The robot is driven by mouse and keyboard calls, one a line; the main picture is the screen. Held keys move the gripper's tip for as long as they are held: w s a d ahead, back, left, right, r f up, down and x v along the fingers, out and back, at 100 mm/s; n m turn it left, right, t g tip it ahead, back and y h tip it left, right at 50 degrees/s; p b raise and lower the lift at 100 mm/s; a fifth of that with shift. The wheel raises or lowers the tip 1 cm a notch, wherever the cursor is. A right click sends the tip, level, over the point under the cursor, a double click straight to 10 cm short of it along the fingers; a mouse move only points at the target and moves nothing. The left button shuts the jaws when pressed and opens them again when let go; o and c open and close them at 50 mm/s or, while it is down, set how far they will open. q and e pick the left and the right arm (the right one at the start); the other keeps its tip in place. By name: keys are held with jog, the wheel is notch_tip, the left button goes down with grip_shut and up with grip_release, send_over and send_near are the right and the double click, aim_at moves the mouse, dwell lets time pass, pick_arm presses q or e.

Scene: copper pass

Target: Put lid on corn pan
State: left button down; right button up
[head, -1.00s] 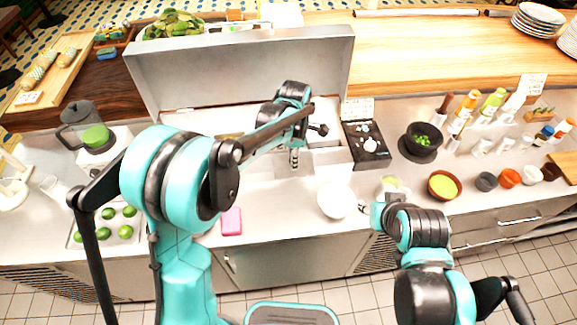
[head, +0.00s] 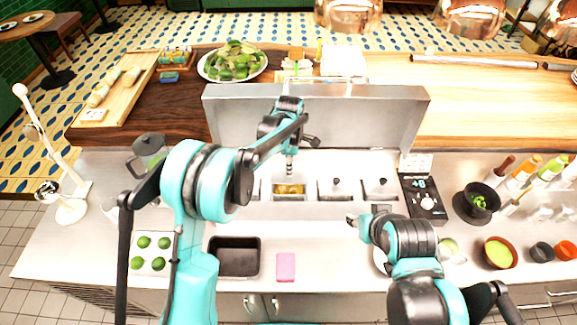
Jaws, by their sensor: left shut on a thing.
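The corn pan (head: 290,189), with yellow corn showing, sits in the steel counter well below the raised cover. My left gripper (head: 289,170) points down just above the corn pan's far side. It is shut on what I take to be the lid, which is hard to make out against the pale steel. Two neighbouring pans to the right carry steel lids with dark knobs, a near one (head: 333,190) and a farther one (head: 379,189).
The raised steel cover (head: 350,115) stands behind the well. A black tray (head: 235,258) and a pink sponge (head: 286,266) lie in front. Limes (head: 152,254) are at left. A black scale (head: 426,201) and a dark bowl (head: 480,199) are at right.

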pick_arm(q)
jog(key=shift+w+f+b, duration=0.1)
jog(key=shift+f+b, duration=1.7)
jog(key=shift+f, duration=1.3)
jog(key=shift+a, duration=0.1)
jog(key=shift+f+b, duration=0.25)
jog(key=shift+b, duration=0.4)
jog(key=c, duration=0.8)
grip_release()
jog(key=shift+o, duration=0.2)
jog(key=shift+r, duration=0.1)
